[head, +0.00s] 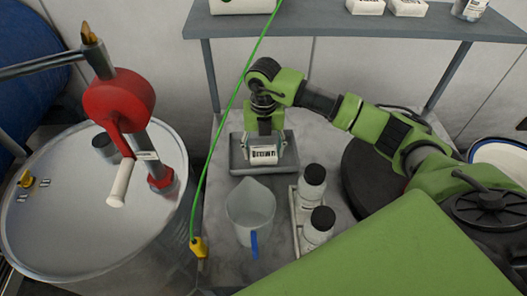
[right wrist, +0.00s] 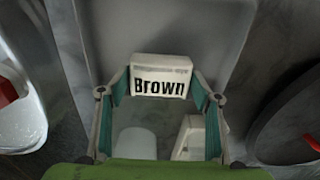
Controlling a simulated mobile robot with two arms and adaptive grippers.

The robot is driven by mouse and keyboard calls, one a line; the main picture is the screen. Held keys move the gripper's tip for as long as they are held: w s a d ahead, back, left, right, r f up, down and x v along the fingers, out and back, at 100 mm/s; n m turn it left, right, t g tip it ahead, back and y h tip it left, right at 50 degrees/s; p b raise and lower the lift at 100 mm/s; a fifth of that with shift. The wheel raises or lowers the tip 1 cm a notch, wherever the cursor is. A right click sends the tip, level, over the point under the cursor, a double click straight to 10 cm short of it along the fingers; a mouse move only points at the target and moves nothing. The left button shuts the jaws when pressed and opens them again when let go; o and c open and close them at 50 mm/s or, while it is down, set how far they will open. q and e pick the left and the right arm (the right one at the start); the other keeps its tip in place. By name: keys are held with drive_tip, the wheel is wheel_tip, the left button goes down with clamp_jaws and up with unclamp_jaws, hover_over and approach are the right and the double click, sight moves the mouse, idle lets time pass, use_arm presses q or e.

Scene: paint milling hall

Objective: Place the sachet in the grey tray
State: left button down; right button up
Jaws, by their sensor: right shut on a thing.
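The sachet (head: 264,155) is a small white packet with the dark word "Brown" on it. In the right wrist view the sachet (right wrist: 160,76) sits between the two fingers. My right gripper (head: 264,146) points down and is shut on it. The grey tray (head: 240,168) is a shallow rectangle on the worktop, and the sachet appears over its middle. I cannot tell whether the sachet touches the tray floor. My left gripper is not in view.
A clear jug (head: 250,212) with a blue handle stands just in front of the tray. Two dark-capped bottles (head: 314,185) stand right of the jug. A drum (head: 70,230) with a red pump (head: 118,100) is at left. A green cable (head: 222,130) hangs left of the tray. A shelf (head: 330,24) runs behind.

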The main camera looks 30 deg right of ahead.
wheel_tip(320, 180, down, 2)
drive_tip(key=shift+f, duration=0.1)
drive_tip(key=shift+f, duration=0.15)
drive_tip(key=o, duration=1.2)
drive_tip(key=shift+c, duration=0.2)
